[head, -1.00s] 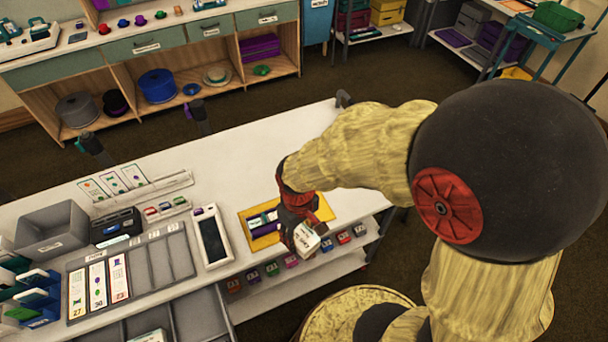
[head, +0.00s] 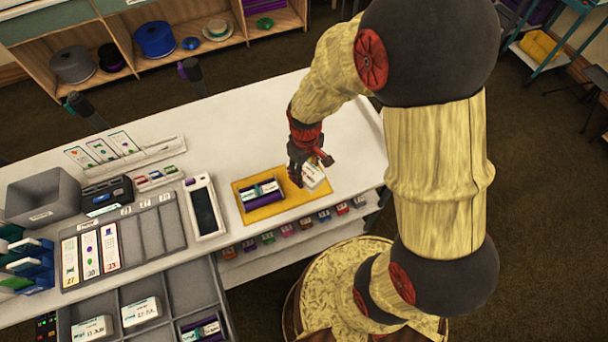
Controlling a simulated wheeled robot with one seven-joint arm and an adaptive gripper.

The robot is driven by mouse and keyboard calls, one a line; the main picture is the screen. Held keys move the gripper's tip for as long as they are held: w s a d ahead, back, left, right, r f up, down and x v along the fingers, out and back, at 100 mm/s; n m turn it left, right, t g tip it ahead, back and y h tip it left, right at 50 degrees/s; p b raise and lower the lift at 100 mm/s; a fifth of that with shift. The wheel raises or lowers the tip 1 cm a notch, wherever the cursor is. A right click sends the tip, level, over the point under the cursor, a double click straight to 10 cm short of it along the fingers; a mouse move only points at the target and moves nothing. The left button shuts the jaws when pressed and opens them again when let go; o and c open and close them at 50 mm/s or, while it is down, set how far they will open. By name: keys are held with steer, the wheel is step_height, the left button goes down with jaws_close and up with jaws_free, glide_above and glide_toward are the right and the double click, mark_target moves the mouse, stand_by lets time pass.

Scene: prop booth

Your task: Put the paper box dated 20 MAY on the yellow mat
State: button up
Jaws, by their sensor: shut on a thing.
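The yellow mat (head: 260,213) lies near the front edge of the white counter. A box with purple sides and a white label (head: 262,192) sits on its left part. My gripper (head: 311,164) is shut on a small pale paper box (head: 314,177) at the right part of the mat. The held box looks tilted, and my fingers hide part of it. I cannot tell whether it touches the mat. The print on it is too small to read, so its date is not clear.
An open drawer (head: 163,293) at the front left holds two white boxes (head: 141,311) and a purple one (head: 202,329). A tablet (head: 204,207) lies left of the mat. A grey card tray (head: 146,230) is farther left. The counter behind the mat is clear.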

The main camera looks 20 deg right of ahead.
mark_target(305, 170)
steer(key=shift+w+d+f, duration=0.25)
steer(key=shift+w+f, duration=0.65)
steer(key=shift+f, duration=0.3)
steer(key=f+b, duration=0.1)
steer(key=f, duration=0.2)
steer(key=shift+w+f, duration=0.1)
steer(key=shift+w, duration=0.1)
steer(key=shift+o, duration=1.3)
steer(key=shift+f, duration=0.15)
steer(key=o, duration=0.4)
steer(key=shift+s, duration=0.1)
steer(key=shift+o, duration=0.2)
